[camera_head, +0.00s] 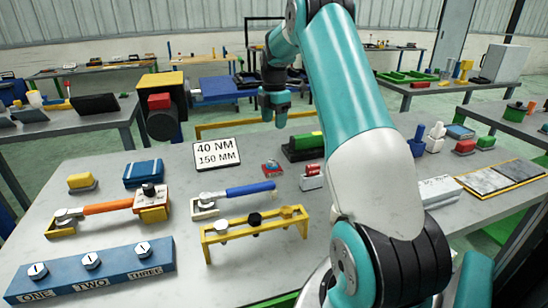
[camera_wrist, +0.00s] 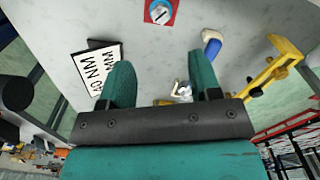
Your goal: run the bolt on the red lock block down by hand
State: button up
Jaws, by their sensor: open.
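The red lock block (camera_head: 270,171) lies flat on the grey table, right of the sign and beyond the blue-handled wrench. In the wrist view the red lock block (camera_wrist: 174,17) is at the top edge, with a blue round part and a pale slotted bolt head (camera_wrist: 160,12) on it. How far the bolt is threaded in cannot be told. My gripper (camera_head: 275,113) hangs above the table's far side, apart from the block. Its teal fingers (camera_wrist: 163,85) are spread with nothing between them; the block lies beyond the fingertips in the wrist view.
A sign (camera_head: 217,151) reads 40 NM, 150 MM. The blue-handled wrench (camera_head: 250,188) and yellow rack (camera_head: 230,233) lie nearer. A green block (camera_head: 303,147) and small red-and-white parts (camera_head: 312,178) stand right of the lock block. A blue numbered bar (camera_head: 90,272) is front left.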

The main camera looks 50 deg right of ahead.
aim_at(274, 160)
notch_tip(274, 160, down, 14)
jog(key=shift+p, duration=1)
jog(key=shift+c, duration=0.4)
jog(key=c, duration=0.8)
jog(key=shift+c, duration=0.2)
jog(key=shift+m, duration=0.3)
